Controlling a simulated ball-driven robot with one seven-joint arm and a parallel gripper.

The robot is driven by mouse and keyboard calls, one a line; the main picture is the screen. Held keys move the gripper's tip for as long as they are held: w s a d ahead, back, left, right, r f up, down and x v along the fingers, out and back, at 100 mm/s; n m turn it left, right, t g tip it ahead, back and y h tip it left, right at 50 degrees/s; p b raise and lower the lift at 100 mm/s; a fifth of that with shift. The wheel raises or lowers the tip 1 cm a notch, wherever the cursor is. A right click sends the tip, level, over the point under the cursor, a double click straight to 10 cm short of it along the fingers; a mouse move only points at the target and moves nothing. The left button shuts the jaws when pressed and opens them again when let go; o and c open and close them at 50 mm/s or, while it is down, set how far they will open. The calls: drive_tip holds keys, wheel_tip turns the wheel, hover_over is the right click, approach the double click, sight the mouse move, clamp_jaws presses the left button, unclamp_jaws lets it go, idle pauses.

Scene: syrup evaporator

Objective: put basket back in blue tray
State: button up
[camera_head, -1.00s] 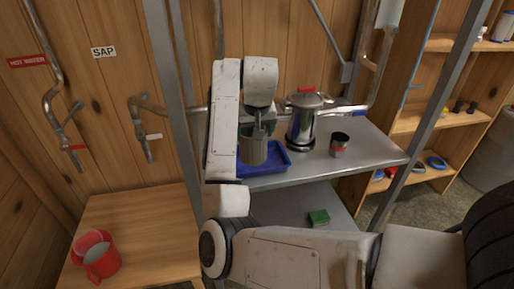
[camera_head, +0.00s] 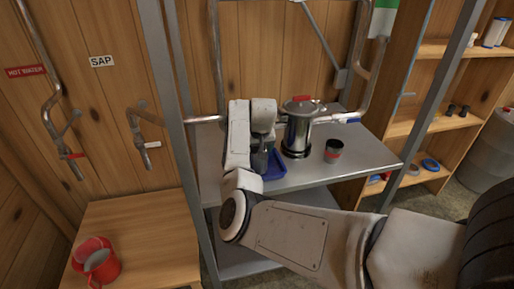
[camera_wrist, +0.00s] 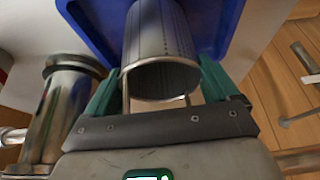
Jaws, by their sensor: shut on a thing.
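The basket is a perforated grey metal cylinder (camera_wrist: 160,45) between the green fingers of my gripper (camera_wrist: 155,95) in the wrist view. My gripper is shut on it near its open rim. The blue tray (camera_wrist: 210,20) lies behind and around the basket in that view. I cannot tell whether the basket touches the tray floor. In the head view the blue tray (camera_head: 275,168) sits on the metal shelf, partly hidden by my arm. My gripper (camera_head: 261,158) is over the tray there, and the basket is mostly hidden.
A small cup with a red band (camera_head: 333,151) stands farther right on the shelf (camera_head: 370,150). A red pitcher (camera_head: 97,265) is on the wooden table (camera_head: 150,225) at left. Upright metal posts frame the shelf.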

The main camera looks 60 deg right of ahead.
drive_tip(key=shift+f, duration=0.25)
drive_tip(key=shift+f, duration=0.15)
drive_tip(key=o, duration=1.2)
drive_tip(key=b+v, duration=0.2)
drive_tip(key=v, duration=1)
drive_tip(key=s+a+f+n, duration=0.2)
drive_tip(key=s+a+f, duration=0.2)
drive_tip(key=a+f, duration=0.4)
drive_tip(key=s+a+f+n+g+y, duration=0.1)
drive_tip(key=s+a+f+n, duration=0.3)
drive_tip(key=a, duration=0.5)
drive_tip(key=s+a+f+n, duration=0.1)
drive_tip(key=s+a+f, duration=0.4)
drive_tip(key=a+f, duration=0.35)
drive_tip(key=s+a, duration=0.3)
drive_tip(key=s+a+f+n+y, duration=0.1)
drive_tip(key=s+a, duration=0.1)
drive_tip(key=a, duration=0.2)
drive_tip(key=s+a+f+n+g+y, duration=0.1)
drive_tip(key=s+a, duration=0.2)
drive_tip(key=shift+s+a, duration=0.3)
